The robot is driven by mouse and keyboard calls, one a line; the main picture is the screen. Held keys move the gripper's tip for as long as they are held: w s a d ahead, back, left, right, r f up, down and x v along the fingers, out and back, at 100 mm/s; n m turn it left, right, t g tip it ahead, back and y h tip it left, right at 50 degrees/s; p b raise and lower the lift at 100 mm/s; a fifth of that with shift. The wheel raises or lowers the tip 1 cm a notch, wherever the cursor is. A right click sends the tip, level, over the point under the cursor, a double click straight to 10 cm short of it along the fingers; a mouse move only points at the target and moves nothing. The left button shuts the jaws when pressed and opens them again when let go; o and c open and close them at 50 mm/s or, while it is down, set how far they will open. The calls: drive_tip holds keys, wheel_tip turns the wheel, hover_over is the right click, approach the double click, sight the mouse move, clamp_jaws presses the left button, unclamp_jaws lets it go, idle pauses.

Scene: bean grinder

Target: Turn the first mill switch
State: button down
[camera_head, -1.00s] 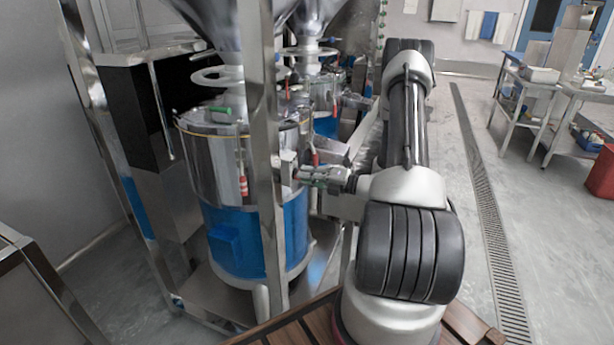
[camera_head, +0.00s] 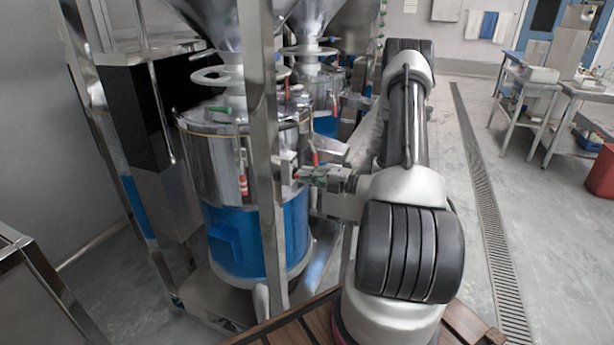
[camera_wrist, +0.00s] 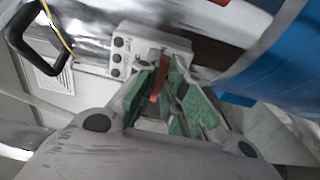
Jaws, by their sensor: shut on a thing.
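The first mill (camera_head: 222,170), a steel drum with a blue lower part, stands behind a steel post in the head view. Its pale switch box (camera_wrist: 122,50) has several dark round buttons and shows in the wrist view. A red switch handle (camera_wrist: 157,82) sticks out from the box between the green finger pads. My gripper (camera_wrist: 168,78) is shut on this red switch. In the head view my gripper (camera_head: 306,174) is at the box, just right of the post. The contact is too small to tell there, and the fingers partly hide the switch in the wrist view.
A steel frame post (camera_head: 263,150) stands close to the left of my gripper. A second mill (camera_head: 326,98) stands behind the first. A black handle (camera_wrist: 38,40) is at the left in the wrist view. Open floor (camera_head: 455,150) lies to the right.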

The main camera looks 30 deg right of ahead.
drive_tip(key=c, duration=1.5)
unclamp_jaws()
drive_tip(key=shift+d, duration=0.1)
drive_tip(key=v, duration=1.2)
